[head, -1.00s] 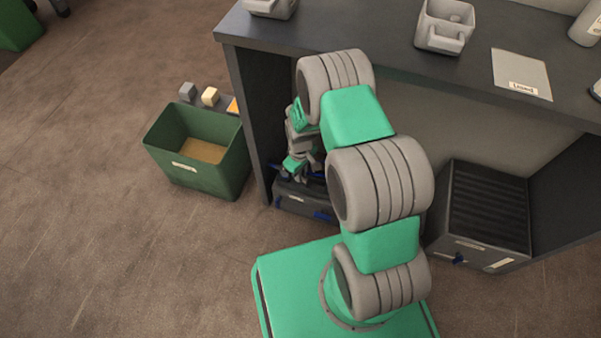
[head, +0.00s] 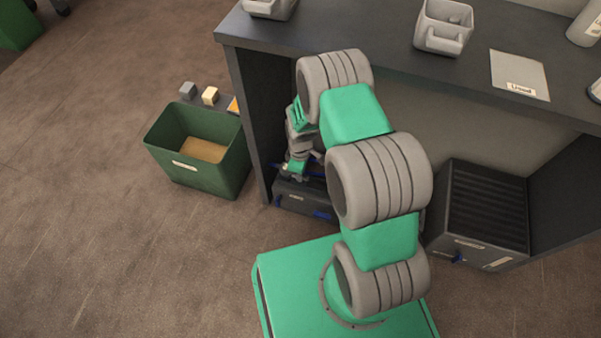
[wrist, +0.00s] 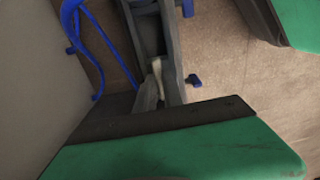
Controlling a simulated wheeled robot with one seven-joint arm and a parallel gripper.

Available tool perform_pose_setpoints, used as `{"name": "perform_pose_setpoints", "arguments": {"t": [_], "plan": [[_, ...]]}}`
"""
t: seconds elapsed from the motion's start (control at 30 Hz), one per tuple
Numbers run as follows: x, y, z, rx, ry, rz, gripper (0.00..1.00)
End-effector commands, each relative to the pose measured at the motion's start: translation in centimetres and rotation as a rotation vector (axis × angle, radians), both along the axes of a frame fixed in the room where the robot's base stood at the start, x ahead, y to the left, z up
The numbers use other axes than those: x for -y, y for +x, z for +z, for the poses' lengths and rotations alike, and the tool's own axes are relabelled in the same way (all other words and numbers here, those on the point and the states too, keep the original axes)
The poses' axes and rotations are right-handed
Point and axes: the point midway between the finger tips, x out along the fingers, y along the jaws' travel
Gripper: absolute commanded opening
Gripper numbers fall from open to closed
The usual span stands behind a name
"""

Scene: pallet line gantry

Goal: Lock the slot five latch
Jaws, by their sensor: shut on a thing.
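In the head view my gripper (head: 297,170) is low under the left end of the dark bench, at a dark case (head: 297,204) with a small label and blue parts. In the wrist view the dark case (wrist: 147,28) has blue tabs (wrist: 194,80) on its side. My gripper (wrist: 160,88) is shut there on a narrow pale piece (wrist: 157,68), which is mostly hidden between the fingers. I cannot tell whether this piece is the slot five latch. My arm hides part of the case in the head view.
A green bin (head: 234,171) stands left of the bench (head: 380,62), with small blocks (head: 210,96) behind it. A dark ribbed unit (head: 485,208) with a blue knob (head: 459,257) stands under the bench at right. A blue cable (wrist: 110,45) runs beside the case. The left floor is open.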

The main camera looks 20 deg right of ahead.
Motion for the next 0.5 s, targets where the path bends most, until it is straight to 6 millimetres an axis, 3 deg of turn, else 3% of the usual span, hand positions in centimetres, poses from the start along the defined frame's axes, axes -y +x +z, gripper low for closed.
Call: {"name": "perform_pose_setpoints", "arguments": {"t": [0.17,0.2,0.43,0.5], "plan": [[-0.03,0.04,0.03,0.001,0.0,0.002,0.0],[-0.03,0.04,0.03,0.001,0.001,0.002,0.14],[-0.01,0.03,0.02,0.0,0.0,0.0,0.33],[-0.01,0.02,0.02,0.0,0.0,0.0,0.34]]}}
